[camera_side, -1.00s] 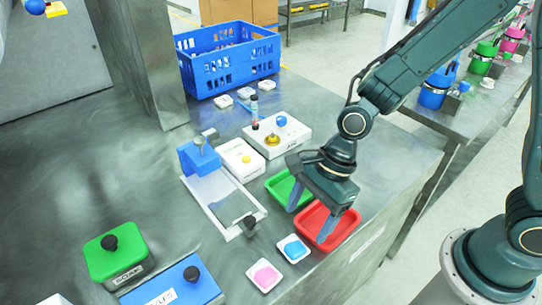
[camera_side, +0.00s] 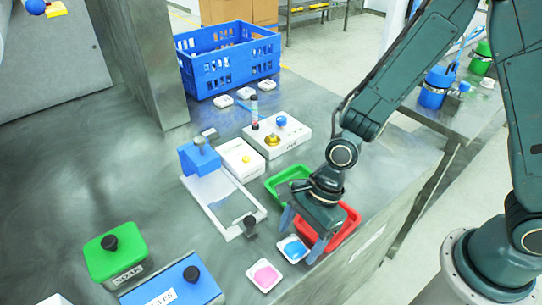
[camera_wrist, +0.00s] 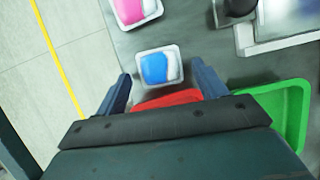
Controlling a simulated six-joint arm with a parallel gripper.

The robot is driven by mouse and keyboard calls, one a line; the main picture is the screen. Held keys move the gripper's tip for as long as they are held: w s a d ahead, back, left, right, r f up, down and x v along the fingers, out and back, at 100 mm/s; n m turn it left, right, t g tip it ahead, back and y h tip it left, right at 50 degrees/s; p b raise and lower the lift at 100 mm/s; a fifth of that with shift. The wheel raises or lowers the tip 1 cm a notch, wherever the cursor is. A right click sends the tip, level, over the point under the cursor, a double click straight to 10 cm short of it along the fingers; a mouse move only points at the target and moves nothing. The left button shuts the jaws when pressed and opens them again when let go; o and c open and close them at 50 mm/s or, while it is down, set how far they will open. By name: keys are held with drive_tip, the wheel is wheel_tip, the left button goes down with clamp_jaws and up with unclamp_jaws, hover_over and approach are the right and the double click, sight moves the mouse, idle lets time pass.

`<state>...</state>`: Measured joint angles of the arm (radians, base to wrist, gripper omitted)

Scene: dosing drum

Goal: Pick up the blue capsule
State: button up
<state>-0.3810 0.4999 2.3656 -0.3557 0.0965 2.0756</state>
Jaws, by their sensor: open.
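A blue piece, which I take to be the blue capsule (camera_side: 295,249), lies in a small white square dish (camera_side: 282,243) near the table's front edge. In the wrist view the blue piece (camera_wrist: 155,68) shows in its dish (camera_wrist: 177,59), just beyond and between my fingertips. My gripper (camera_side: 303,238) is open, pointing down behind the dish. In the wrist view my gripper (camera_wrist: 161,72) has one finger on each side, with nothing held. The exact height of the fingertips above the dish is hard to tell.
A white dish with a pink piece (camera_side: 264,275) stands beside the blue one. A red tray (camera_side: 348,222) and a green tray (camera_side: 278,181) lie under and behind my gripper. A white frame with a blue block (camera_side: 199,159) stands to the left.

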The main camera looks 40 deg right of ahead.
sight(298, 242)
drive_tip(key=shift+a+f, duration=0.2)
drive_tip(key=shift+f, duration=0.25)
drive_tip(key=c, duration=1.1)
drive_tip(key=shift+o, duration=0.2)
drive_tip(key=shift+r, duration=0.2)
wheel_tip(298, 242, up, 20)
drive_tip(key=shift+f, duration=0.15)
drive_tip(key=shift+f, duration=0.1)
idle(0.5)
